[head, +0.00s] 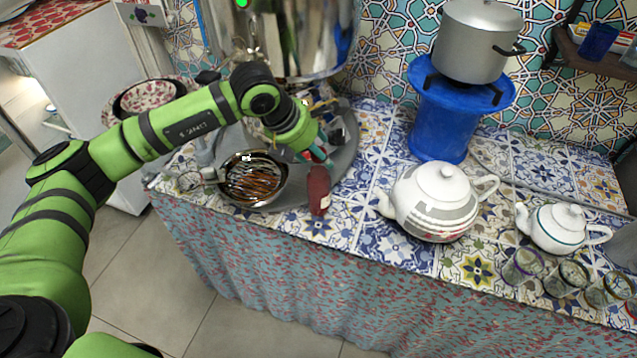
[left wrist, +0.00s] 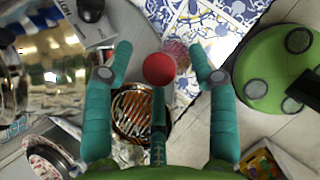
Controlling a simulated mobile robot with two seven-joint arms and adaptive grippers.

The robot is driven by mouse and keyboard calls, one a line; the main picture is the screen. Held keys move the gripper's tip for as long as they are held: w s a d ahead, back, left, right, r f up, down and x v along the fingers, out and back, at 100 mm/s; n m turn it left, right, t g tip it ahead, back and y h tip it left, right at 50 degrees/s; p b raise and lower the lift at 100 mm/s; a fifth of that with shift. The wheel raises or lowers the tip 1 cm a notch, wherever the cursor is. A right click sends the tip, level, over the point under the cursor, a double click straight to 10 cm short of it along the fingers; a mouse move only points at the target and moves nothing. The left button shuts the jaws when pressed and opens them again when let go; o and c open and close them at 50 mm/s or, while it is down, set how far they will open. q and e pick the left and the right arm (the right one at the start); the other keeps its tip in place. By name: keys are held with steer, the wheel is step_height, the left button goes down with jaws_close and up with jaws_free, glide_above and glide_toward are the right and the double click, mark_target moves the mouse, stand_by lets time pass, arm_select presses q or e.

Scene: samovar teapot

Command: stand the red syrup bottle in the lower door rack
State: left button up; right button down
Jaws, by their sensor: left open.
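The red syrup bottle (head: 318,190) stands on the counter near its front edge, just below my left gripper. In the left wrist view its round red top (left wrist: 159,70) shows between the fingers. My left gripper (head: 319,157) points down at the bottle, its teal fingers partly hidden by my wrist. In the left wrist view the fingers of the gripper (left wrist: 160,72) are spread wide, with gaps on both sides of the bottle. I cannot tell how high they are above it. I cannot make out the lower door rack. My right gripper is not in view.
A brass bowl (head: 252,180) is close left of the bottle, and a large metal samovar (head: 300,35) stands behind. A white teapot (head: 437,200) is to the right, then a smaller teapot (head: 560,226) and glasses (head: 566,277). A white cabinet (head: 80,75) is at far left.

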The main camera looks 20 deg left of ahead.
arm_select(q)
steer(key=shift+w+d+f, duration=0.1)
steer(key=shift+f, duration=0.1)
jaws_close()
steer(key=shift+r, duration=0.1)
steer(key=shift+r, duration=0.1)
